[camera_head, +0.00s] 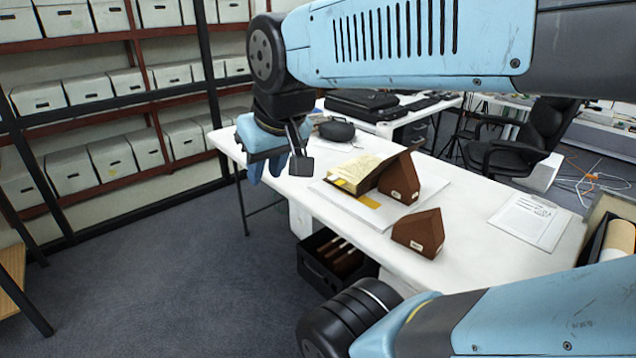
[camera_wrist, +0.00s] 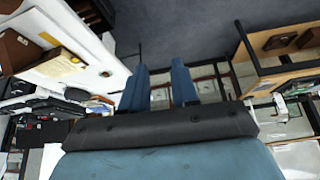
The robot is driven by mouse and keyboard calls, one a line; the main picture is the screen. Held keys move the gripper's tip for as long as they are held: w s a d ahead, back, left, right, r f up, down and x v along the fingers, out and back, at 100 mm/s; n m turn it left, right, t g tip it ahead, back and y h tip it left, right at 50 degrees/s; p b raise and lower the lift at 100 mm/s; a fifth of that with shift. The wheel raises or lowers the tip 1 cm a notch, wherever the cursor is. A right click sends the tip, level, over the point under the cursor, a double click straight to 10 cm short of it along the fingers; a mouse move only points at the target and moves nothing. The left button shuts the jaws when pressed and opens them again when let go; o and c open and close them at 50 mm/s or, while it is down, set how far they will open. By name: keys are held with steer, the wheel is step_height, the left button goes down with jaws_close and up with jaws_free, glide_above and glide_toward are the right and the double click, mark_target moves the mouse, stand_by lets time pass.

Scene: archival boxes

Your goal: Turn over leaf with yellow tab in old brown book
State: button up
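The old book (camera_head: 358,170) lies open on the white table in the head view, its yellowed pages tilted against a brown wedge (camera_head: 399,180). A yellow tab (camera_head: 340,183) shows at its near left edge. A yellow strip (camera_head: 370,203) lies beside it on a pale board. In the wrist view the book (camera_wrist: 58,66) is small at the left, and its leaf edges cannot be made out. My gripper (camera_head: 265,170) is left of the book, near the table's left end, apart from it. In the wrist view its two blue fingers (camera_wrist: 160,82) are apart, with nothing between them.
A second brown wedge (camera_head: 419,232) stands near the table's front edge. A white paper sheet (camera_head: 530,218) lies to the right. A black case (camera_head: 362,104) is behind. Shelves with archival boxes (camera_head: 72,170) line the left wall. A black crate (camera_head: 335,262) sits below the table.

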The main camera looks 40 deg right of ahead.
steer(key=w+d+f+n+g+h, duration=0.4)
steer(key=w+d+f+n, duration=0.25)
steer(key=w+d, duration=0.35)
steer(key=n+h, duration=1.4)
steer(key=n, duration=1.7)
glide_toward(344, 181)
steer(key=shift+m, duration=0.25)
steer(key=d, duration=0.4)
steer(key=w+d, duration=0.1)
steer(key=d, duration=0.1)
steer(key=shift+d+f, duration=0.1)
steer(key=shift+f, duration=0.05)
jaws_close()
steer(key=shift+f, duration=0.1)
